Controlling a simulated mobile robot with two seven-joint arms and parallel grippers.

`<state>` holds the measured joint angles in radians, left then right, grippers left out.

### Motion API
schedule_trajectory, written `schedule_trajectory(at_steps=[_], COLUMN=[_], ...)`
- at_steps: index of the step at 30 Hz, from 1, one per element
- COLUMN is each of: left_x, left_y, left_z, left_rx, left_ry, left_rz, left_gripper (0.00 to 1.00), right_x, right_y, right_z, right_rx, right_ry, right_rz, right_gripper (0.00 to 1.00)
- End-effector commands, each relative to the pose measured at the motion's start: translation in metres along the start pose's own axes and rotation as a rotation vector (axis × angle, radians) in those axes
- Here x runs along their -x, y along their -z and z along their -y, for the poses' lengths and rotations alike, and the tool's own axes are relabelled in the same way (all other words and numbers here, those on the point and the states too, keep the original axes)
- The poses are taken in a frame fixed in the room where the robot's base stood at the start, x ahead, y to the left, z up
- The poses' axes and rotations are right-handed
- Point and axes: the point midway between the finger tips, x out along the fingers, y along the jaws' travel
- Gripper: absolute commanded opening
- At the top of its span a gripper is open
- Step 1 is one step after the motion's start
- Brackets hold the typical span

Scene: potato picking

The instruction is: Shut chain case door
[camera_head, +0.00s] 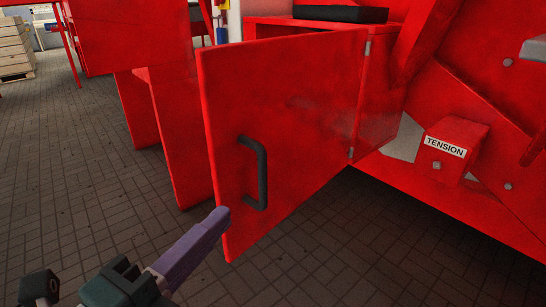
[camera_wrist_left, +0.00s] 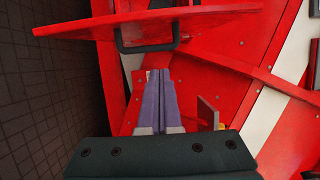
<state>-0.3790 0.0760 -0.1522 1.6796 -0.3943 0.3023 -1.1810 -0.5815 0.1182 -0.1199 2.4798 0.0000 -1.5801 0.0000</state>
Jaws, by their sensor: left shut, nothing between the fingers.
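The red chain case door (camera_head: 290,120) stands open in the head view, hinged at its right edge on the red case (camera_head: 379,95). A black bar handle (camera_head: 262,172) is on its face near the free left edge. My left gripper (camera_head: 222,217) is shut and empty, with its purple fingers near the door's lower left edge, left of and below the handle. I cannot tell whether the fingertips touch the door. In the left wrist view the shut fingers (camera_wrist_left: 158,75) point towards the door (camera_wrist_left: 190,22) and handle (camera_wrist_left: 128,42). My right gripper is not in view.
A red box labelled TENSION (camera_head: 452,150) sits on the red machine to the right. A black tray-like object (camera_head: 340,13) lies on top of the case. Red panels (camera_head: 170,125) stand behind the door. The paved floor (camera_head: 60,170) at left is clear.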

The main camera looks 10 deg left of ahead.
Motion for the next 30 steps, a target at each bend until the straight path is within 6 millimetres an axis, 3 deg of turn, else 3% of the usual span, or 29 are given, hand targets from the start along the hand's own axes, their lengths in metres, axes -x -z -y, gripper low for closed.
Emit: schedule_trajectory(at_steps=[12, 18, 30], left_x=[-0.086, -0.090, -0.091], left_y=[-0.003, -0.031, -0.039], left_z=[-0.001, -0.001, 0.000], left_rx=[-0.001, -0.001, 0.002], left_ry=[0.001, -0.002, -0.001], left_rz=[0.001, 0.000, 0.001], left_gripper=[0.00, 0.00, 0.00], right_x=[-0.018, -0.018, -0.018], right_y=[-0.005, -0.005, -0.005], right_z=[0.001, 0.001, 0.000], right_rx=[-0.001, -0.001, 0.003], right_ry=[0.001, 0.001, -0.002], right_rz=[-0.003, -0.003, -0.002], right_gripper=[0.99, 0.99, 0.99])
